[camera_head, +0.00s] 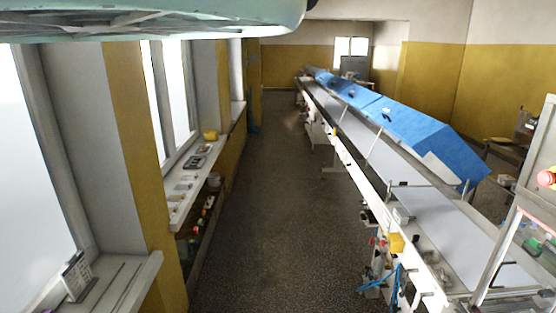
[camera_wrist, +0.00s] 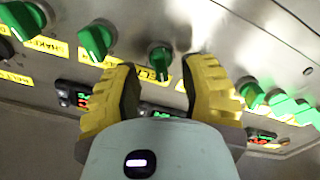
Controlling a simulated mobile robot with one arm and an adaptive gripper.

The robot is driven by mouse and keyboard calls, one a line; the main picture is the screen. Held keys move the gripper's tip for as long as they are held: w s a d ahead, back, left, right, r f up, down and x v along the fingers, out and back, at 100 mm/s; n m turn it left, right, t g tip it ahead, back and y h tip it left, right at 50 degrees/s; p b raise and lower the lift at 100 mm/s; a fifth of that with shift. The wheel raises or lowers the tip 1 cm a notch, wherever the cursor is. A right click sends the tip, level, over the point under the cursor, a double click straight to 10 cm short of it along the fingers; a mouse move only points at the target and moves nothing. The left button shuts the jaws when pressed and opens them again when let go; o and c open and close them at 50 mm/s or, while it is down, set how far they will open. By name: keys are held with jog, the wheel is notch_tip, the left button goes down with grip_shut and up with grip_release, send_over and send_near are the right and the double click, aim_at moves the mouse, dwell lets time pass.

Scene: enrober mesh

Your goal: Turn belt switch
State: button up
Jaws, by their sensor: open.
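Several green rotary switches sit in a tilted row on a metal panel (camera_wrist: 262,50) in the wrist view. One green switch (camera_wrist: 160,58) lies between my fingertips, and others are at the left (camera_wrist: 95,42) and right (camera_wrist: 252,95). My gripper (camera_wrist: 163,72) is open, with yellow fingers on either side of the middle switch. Contact is not clear. The head view does not show my gripper.
Small displays (camera_wrist: 76,94) line the panel below the switches. In the head view, a long conveyor (camera_head: 420,200) with blue covers (camera_head: 405,125) runs along the right. A red button (camera_head: 546,178) is at the right edge. The aisle floor (camera_head: 270,190) is clear.

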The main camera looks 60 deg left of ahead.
jog(key=shift+w+d+p, duration=0.3)
jog(key=shift+w+p, duration=0.05)
jog(key=shift+w, duration=0.4)
jog(key=shift+o, duration=0.4)
jog(key=shift+f, duration=0.1)
jog(key=shift+d, duration=0.1)
grip_shut()
